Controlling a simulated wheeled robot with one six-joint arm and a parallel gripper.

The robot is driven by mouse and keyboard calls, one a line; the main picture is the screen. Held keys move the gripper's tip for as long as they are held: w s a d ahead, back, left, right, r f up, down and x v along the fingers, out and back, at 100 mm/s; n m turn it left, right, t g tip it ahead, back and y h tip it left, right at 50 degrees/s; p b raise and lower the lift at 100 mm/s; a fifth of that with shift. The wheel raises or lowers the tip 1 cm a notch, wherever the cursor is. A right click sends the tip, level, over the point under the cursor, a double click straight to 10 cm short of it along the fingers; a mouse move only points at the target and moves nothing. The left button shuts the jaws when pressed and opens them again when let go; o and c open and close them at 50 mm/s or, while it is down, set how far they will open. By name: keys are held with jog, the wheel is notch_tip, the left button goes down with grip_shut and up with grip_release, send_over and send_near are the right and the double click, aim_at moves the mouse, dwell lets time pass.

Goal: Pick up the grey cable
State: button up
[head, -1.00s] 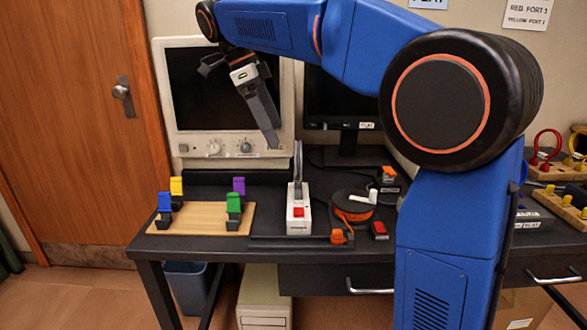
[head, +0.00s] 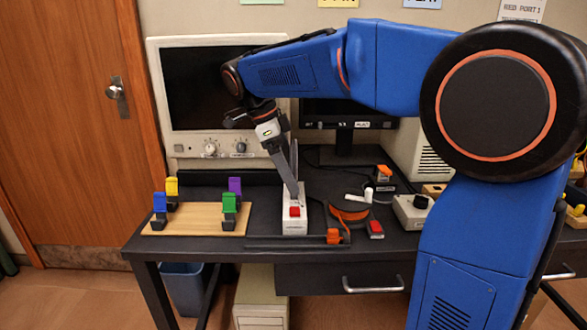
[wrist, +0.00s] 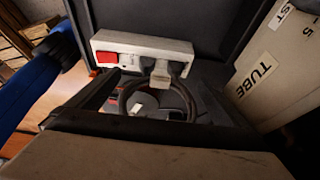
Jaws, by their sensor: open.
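The grey cable (wrist: 189,100) curves in a loop from a pale plug (wrist: 160,72) in the white power strip (wrist: 142,44) in the wrist view. In the head view the white strip (head: 294,222) with its red switch lies on the dark desk, and the cable (head: 294,152) stands up above it, partly hidden by my gripper. My gripper (head: 291,178) points down over the strip, close to the cable. In the wrist view my gripper's (wrist: 160,100) dark fingers are apart, with the cable loop showing between them. Whether they touch it I cannot tell.
A wooden board (head: 195,228) with coloured clips lies left on the desk. An orange-rimmed reel (head: 350,210), a small red-topped block (head: 375,229) and an orange clamp (head: 333,236) lie right of the strip. An old monitor (head: 160,110) stands behind, close to my arm.

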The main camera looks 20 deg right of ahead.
jog(key=shift+x, duration=1)
jog(key=c, duration=1.3)
jog(key=shift+c, duration=0.9)
